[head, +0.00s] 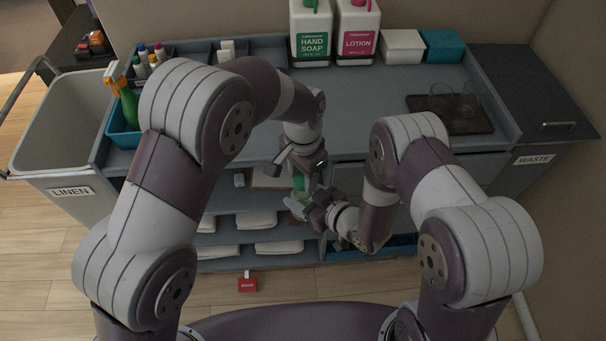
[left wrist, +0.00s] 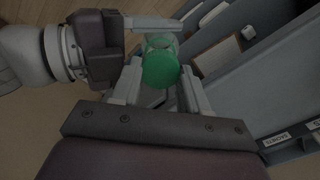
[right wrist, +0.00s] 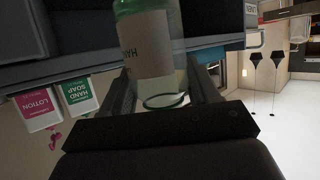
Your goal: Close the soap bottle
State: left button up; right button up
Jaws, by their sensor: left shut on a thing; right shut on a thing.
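The soap bottle (right wrist: 148,45) is clear with a pale label reading "HAND". In the head view, a green part of it (head: 299,184) shows between my two grippers, in front of the counter. My right gripper (right wrist: 165,98) is shut on the bottle's body. In the left wrist view, a round green cap (left wrist: 160,69) sits between the fingers of my left gripper (left wrist: 162,88), which is shut on it. The clear bottle (left wrist: 160,41) shows right behind the cap, in line with it. The join between cap and bottle is hidden, so I cannot tell how far the cap is on.
A hand soap jug (head: 311,47) and a lotion jug (head: 356,45) stand at the counter's back. A dark tray (head: 470,125) lies at right. A blue caddy (head: 122,137) with a spray bottle (head: 128,103) is at left. Shelves with white towels (head: 254,222) lie below.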

pick_arm(q)
jog(key=shift+f, duration=0.85)
jog(key=shift+f, duration=0.6)
jog(key=o, duration=1)
jog(key=shift+r, duration=2.35)
jog(key=shift+c, duration=0.3)
